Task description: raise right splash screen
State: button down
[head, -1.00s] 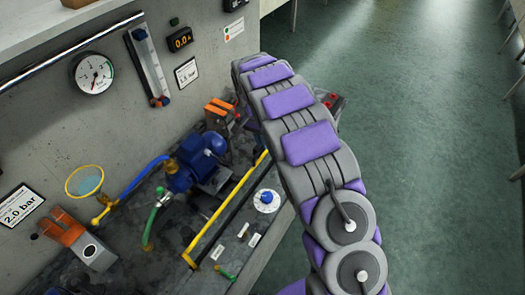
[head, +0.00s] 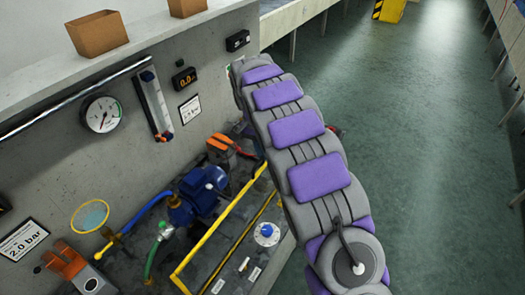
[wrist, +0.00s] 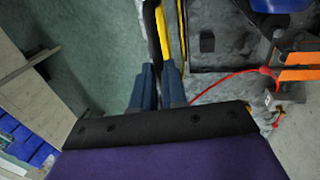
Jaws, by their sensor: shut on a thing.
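The right splash screen (head: 216,226) shows in the head view as a clear panel with a yellow top rail, along the front of the pump bench. A second, thinner yellow line runs below the rail. Its far end is hidden behind my arm. In the wrist view the yellow rail (wrist: 161,32) runs up from between the blue-grey fingers of my gripper (wrist: 158,72), which is shut on it. My gripper is hidden behind my arm in the head view.
A blue pump (head: 196,195) with blue and green hoses stands behind the screen. An orange-handled part (head: 222,143) is near the far end. A gauge (head: 101,114) hangs on the wall. Green floor (head: 420,150) to the right is clear.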

jog(key=c, duration=1.5)
grip_release()
jog(key=shift+w+a+r, duration=0.1)
jog(key=shift+w+r, duration=0.05)
jog(key=shift+r, duration=0.2)
jog(key=o, duration=0.3)
jog(key=shift+f, duration=0.15)
jog(key=shift+o, duration=0.2)
jog(key=p+v, duration=0.8)
jog(key=v, duration=0.9)
jog(key=shift+p, duration=0.4)
jog(key=shift+a, duration=0.1)
